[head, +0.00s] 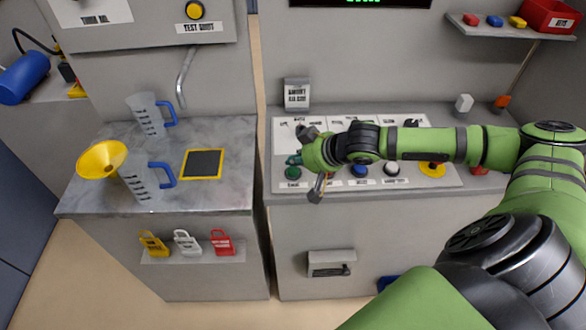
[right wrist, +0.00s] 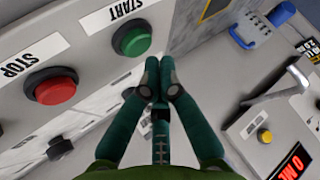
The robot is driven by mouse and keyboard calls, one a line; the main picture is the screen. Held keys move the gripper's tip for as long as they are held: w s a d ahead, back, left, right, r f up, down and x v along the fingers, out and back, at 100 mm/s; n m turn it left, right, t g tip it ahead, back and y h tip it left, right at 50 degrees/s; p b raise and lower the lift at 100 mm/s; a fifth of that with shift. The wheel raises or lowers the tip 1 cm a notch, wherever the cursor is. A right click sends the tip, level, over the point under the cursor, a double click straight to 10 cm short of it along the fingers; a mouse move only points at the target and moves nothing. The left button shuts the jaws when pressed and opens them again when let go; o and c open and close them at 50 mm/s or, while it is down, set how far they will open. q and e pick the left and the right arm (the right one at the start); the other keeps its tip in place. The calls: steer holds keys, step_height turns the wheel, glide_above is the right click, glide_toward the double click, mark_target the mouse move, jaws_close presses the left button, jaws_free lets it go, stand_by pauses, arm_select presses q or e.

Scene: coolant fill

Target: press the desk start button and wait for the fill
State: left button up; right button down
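The desk start button is a green dome (head: 292,173) at the left end of the front button row on the right-hand desk panel. In the right wrist view the green button (right wrist: 131,38) stands beside a START label. My right gripper (right wrist: 159,66) has its two dark green fingers together, with nothing between them. Its tips show just right of and below the green button in that view; I cannot tell whether they touch it. In the head view the right gripper (head: 295,159) is just behind the button. My left gripper is not in view.
A red STOP button (right wrist: 55,88) is close to the start button. A blue button (head: 360,171) and a yellow-ringed one (head: 432,169) are further right. A jug (head: 140,185) with a yellow funnel (head: 102,159) and another jug (head: 148,116) stand on the left counter.

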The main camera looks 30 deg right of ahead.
mark_target(295, 171)
steer(key=shift+f, duration=0.4)
steer(key=shift+f, duration=0.55)
stand_by(0.9)
steer(key=shift+r+p, duration=0.9)
steer(key=shift+r, duration=0.05)
steer(key=shift+r, duration=0.1)
step_height(295, 171, up, 5)
steer(key=p, duration=0.5)
steer(key=shift+p, duration=0.35)
